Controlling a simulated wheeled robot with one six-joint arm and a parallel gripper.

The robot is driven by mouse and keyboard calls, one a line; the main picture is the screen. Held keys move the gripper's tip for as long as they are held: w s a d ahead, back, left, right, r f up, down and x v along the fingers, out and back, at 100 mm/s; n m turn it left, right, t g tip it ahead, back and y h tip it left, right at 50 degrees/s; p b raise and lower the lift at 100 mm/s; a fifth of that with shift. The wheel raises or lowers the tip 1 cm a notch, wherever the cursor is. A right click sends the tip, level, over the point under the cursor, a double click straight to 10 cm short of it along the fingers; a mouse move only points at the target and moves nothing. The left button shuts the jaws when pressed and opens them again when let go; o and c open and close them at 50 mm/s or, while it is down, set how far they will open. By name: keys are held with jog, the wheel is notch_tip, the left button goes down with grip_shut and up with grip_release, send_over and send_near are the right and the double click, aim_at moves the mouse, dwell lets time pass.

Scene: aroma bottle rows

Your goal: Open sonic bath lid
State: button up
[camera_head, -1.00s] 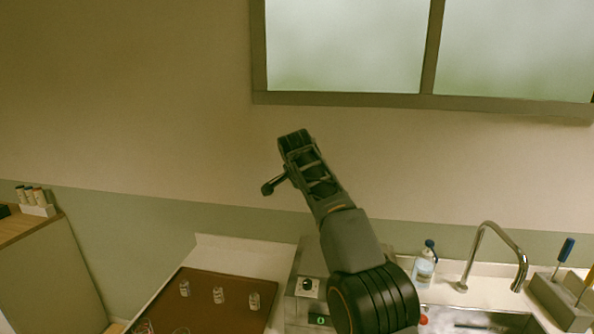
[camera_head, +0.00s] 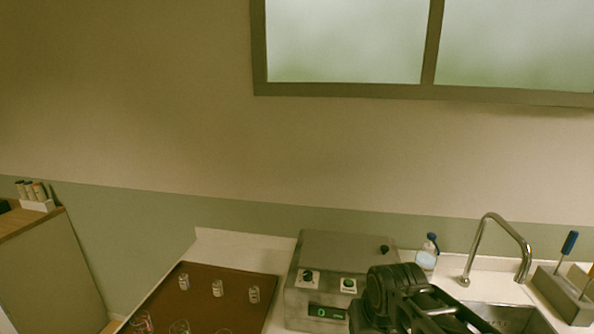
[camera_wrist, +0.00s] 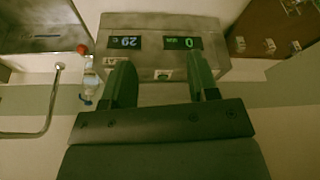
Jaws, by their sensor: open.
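The sonic bath (camera_head: 297,309) is a grey metal box on the counter, with knobs and a green display on its front. Its flat lid (camera_head: 338,246) looks shut, with a small black knob (camera_head: 384,249) near the right rear. My gripper (camera_wrist: 162,80) is open and empty in the wrist view, its two fingers apart before the bath's front panel (camera_wrist: 215,62). That view shows two lit displays and appears turned over. In the head view my arm's dark end is low at the right of the bath, hiding part of its side; the fingertips are not clear there.
A brown tray (camera_head: 205,313) with several small glass bottles lies left of the bath. At the right are a blue-capped wash bottle (camera_head: 427,254), a tap (camera_head: 526,262) over a sink (camera_head: 510,316), and a tool block (camera_head: 562,293).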

jog(key=s+d+f, duration=0.2)
jog(key=s, duration=0.3)
jog(key=n+t+h+b, duration=0.35)
jog(key=n+h, duration=0.75)
jog(key=n, duration=1.3)
send_near(385, 247)
jog(key=shift+t, duration=0.25)
jog(key=p+x, duration=0.3)
jog(key=x, duration=0.5)
jog(key=shift+d+f, duration=0.25)
grip_shut()
